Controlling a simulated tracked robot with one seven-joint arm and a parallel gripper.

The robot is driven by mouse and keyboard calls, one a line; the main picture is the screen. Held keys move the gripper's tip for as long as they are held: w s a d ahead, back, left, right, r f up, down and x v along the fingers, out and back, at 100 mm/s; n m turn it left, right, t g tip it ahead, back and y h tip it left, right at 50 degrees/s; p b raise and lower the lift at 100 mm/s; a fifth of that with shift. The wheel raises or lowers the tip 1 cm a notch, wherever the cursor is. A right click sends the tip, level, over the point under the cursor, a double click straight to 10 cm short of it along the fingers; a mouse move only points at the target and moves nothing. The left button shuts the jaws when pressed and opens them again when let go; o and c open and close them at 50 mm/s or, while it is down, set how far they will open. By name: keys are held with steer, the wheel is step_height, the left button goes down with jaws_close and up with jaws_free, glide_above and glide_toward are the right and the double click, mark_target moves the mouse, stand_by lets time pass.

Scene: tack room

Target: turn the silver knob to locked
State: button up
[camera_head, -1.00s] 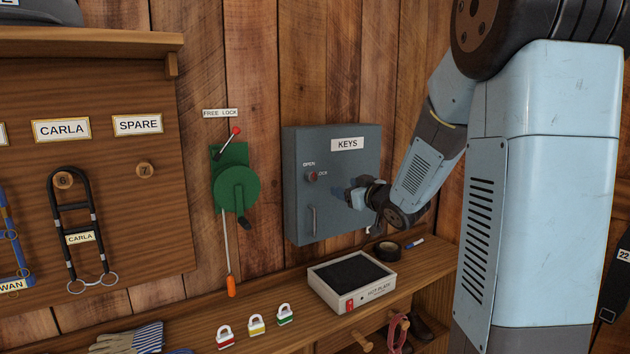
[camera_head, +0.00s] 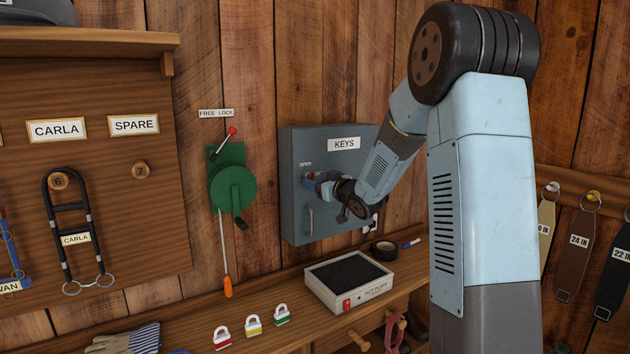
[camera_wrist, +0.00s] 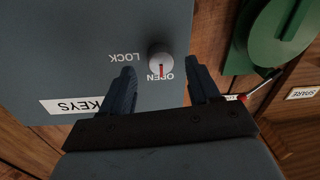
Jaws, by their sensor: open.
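The grey key cabinet (camera_head: 335,215) hangs on the wooden wall and carries a KEYS label. Its silver knob (camera_wrist: 160,60) shows in the wrist view with a red pointer line aimed at the word OPEN; the word LOCK is off to one side. My gripper (camera_wrist: 160,78) is open, with its two blue fingers on either side of the knob in the picture. I cannot tell whether they touch it. In the head view my gripper (camera_head: 314,182) is at the cabinet's front and hides most of the knob.
The cabinet's handle (camera_head: 310,221) is below the knob. A green winch (camera_head: 232,188) with a red-tipped lever is on the wall to the left. A hot plate (camera_head: 349,283), several coloured padlocks and a tape roll (camera_head: 384,250) are on the shelf below.

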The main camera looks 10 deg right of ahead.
steer(key=shift+x, duration=1.3)
steer(key=shift+d, duration=0.1)
steer(key=c, duration=1)
